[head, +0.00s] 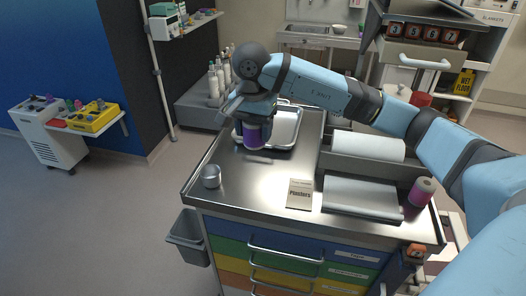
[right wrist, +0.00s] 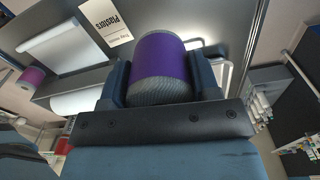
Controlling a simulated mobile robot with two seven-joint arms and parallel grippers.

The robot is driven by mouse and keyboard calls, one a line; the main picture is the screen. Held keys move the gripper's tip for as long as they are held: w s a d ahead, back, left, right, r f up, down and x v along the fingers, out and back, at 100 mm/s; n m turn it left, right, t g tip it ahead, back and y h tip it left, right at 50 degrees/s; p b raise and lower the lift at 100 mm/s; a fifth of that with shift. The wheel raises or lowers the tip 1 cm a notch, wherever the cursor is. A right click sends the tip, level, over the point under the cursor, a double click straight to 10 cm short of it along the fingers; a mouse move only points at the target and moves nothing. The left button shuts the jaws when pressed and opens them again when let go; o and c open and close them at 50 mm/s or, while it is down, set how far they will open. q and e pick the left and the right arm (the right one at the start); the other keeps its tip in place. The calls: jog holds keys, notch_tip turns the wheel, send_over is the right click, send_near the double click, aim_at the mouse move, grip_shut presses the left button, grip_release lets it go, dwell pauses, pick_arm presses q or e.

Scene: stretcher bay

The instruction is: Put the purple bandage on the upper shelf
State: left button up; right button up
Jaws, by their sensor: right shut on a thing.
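The purple bandage (head: 253,136) is a short purple roll with a grey end, above the metal trolley top near its far left, by the silver tray (head: 287,130). My right gripper (head: 250,119) is shut on it from above. In the right wrist view the bandage (right wrist: 162,57) sits between the two dark fingers of my right gripper (right wrist: 162,85). I cannot tell whether the bandage touches the trolley top. A wall shelf (head: 187,26) with small items is at the upper left; a shelving unit (head: 492,18) marked Blankets is at the upper right. My left gripper is out of view.
Bottles (head: 215,78) stand behind the trolley. A yellow tray (head: 93,119) is at the far left.

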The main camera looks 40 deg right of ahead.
jog(key=d+r+m, duration=0.2)
jog(key=r+m, duration=0.1)
jog(key=shift+w+d+b, duration=0.3)
jog(key=shift+w+b, duration=0.05)
jog(key=shift+b, duration=0.05)
jog(key=shift+m, duration=0.4)
jog(key=f, duration=0.4)
jog(key=f+p, duration=0.1)
jog(key=f, duration=0.9)
jog(key=shift+d+p, duration=0.3)
jog(key=shift+p, duration=0.1)
jog(key=shift+f, duration=0.9)
jog(key=shift+f+p, duration=0.35)
jog(key=shift+f, duration=1.2)
jog(key=shift+f+b, duration=0.25)
jog(key=shift+b, duration=0.05)
jog(key=o, duration=0.9)
jog(key=shift+r, duration=0.1)
